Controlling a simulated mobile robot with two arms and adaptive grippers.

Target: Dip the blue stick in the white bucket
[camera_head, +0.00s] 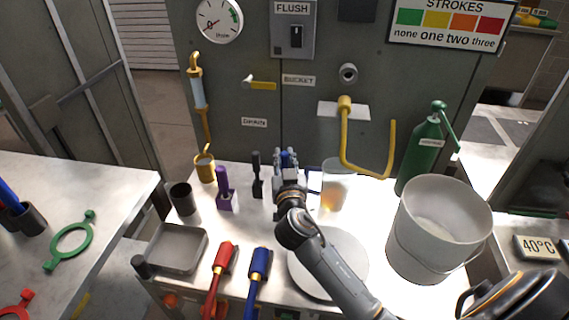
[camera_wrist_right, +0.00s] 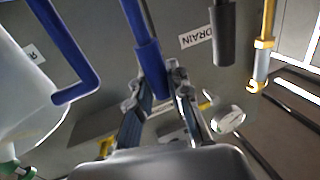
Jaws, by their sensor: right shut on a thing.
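The blue stick (camera_wrist_right: 150,62) stands between the fingers of my right gripper (camera_wrist_right: 162,88) in the right wrist view, and the gripper is shut on it. In the head view my right gripper (camera_head: 289,170) is over the back middle of the white table, and only a small blue part of the stick (camera_head: 286,156) shows between its fingers. The white bucket (camera_head: 415,248) stands upright at the right of the table, open at the top and apart from the gripper. Its inside looks pale; I cannot tell its contents. My left gripper is not in view.
A clear jug (camera_head: 335,188) with amber liquid stands between my right gripper and the bucket. A black stick (camera_head: 257,178) and purple stick (camera_head: 223,190) stand left of the gripper. A green bottle (camera_head: 424,150) is behind the bucket. A yellow pipe (camera_head: 347,150) overhangs the table.

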